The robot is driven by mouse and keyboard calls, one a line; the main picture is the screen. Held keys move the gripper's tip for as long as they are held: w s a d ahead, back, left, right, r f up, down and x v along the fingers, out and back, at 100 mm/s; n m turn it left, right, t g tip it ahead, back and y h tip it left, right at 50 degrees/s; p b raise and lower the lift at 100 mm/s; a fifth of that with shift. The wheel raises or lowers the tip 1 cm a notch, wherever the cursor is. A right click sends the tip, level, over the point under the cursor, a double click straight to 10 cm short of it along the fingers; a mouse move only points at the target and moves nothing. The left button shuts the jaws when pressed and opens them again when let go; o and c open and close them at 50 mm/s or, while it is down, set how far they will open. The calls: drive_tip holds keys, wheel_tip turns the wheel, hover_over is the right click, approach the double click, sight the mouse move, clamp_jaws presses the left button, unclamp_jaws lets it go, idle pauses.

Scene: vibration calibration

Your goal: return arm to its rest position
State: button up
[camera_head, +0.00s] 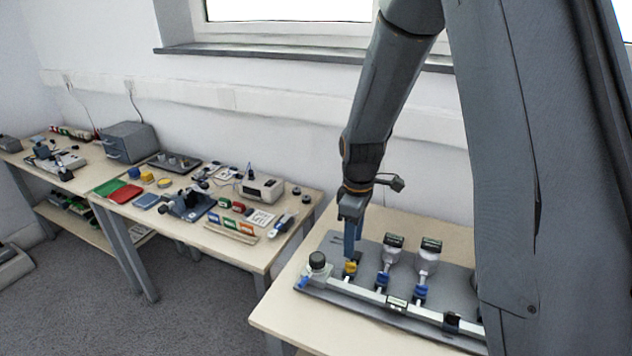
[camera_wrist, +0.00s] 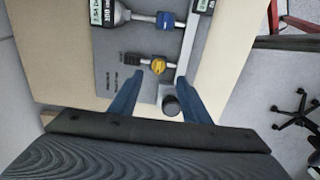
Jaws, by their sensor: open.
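My gripper (camera_head: 351,243) hangs downward over the left part of a grey board on the right table. Its two blue-grey fingers also show in the wrist view (camera_wrist: 158,97), spread apart with nothing held between them. A yellow valve knob (camera_head: 351,267) is just below the fingertips, and in the wrist view the knob (camera_wrist: 158,65) lies beyond the gap between them. I cannot tell whether the fingertips touch it. My arm reaches down from the top of the head view.
A second table (camera_head: 262,256) on the left holds trays, tools and boxes. A window sill (camera_head: 300,55) runs behind.

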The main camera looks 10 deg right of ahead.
drive_tip(key=s+r+m, duration=0.3)
drive_tip(key=s+m, duration=0.2)
drive_tip(key=s, duration=0.3)
drive_tip(key=s+r+m+t, duration=0.1)
drive_tip(key=s+r+m, duration=0.3)
drive_tip(key=s+m, duration=0.2)
drive_tip(key=shift+s, duration=1.25)
drive_tip(key=shift+r, duration=0.1)
drive_tip(key=shift+c, duration=0.4)
